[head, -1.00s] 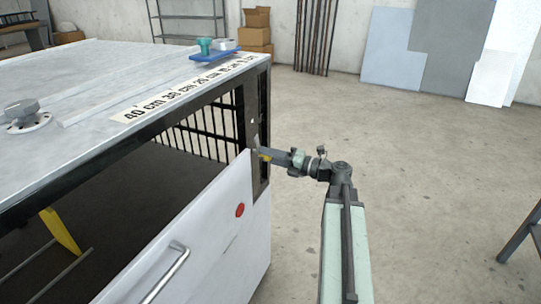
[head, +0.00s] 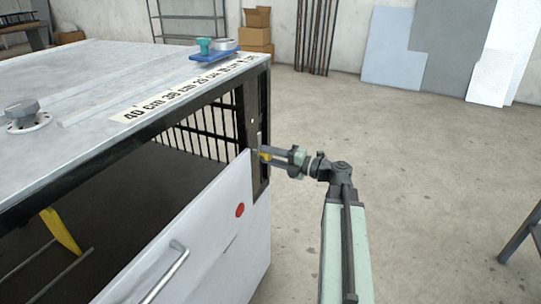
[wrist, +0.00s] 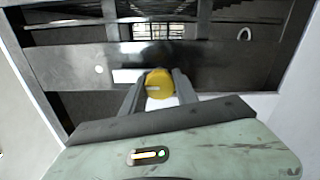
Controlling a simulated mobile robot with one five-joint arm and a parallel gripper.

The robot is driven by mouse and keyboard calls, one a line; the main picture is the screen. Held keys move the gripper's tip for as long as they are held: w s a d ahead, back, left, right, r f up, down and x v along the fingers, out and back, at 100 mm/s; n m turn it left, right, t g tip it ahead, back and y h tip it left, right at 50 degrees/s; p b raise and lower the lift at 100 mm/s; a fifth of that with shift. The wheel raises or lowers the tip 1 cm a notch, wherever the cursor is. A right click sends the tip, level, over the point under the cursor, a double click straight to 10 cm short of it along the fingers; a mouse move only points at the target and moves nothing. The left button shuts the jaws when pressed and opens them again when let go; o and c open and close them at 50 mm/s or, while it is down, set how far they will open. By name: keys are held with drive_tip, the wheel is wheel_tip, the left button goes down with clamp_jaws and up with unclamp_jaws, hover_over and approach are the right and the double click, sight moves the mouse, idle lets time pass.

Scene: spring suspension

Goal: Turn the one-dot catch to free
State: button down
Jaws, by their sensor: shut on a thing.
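The catch is a round yellow knob (wrist: 159,83) with a pale line across its face, in the middle of the wrist view. It sits in front of a metal plate (wrist: 195,58) that bears one white dot (wrist: 98,69) to the knob's left. My gripper (wrist: 158,88) is shut on the knob, one finger on each side. In the head view my gripper (head: 271,155) reaches from the right to the plate on the cabinet's near corner post. Only a little yellow of the knob shows there, and my fingers hide the rest.
The grey cabinet (head: 70,85) fills the left, with a scale strip (head: 185,91) on top. Its white front panel (head: 215,235) has a handle (head: 167,272) and a red spot (head: 240,210). The floor (head: 420,180) to the right is open.

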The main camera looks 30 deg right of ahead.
drive_tip(key=c, duration=0.9)
unclamp_jaws()
drive_tip(key=shift+w+d, duration=0.1)
drive_tip(key=shift+w, duration=0.05)
drive_tip(key=shift+c, duration=0.2)
drive_tip(key=v, duration=0.8)
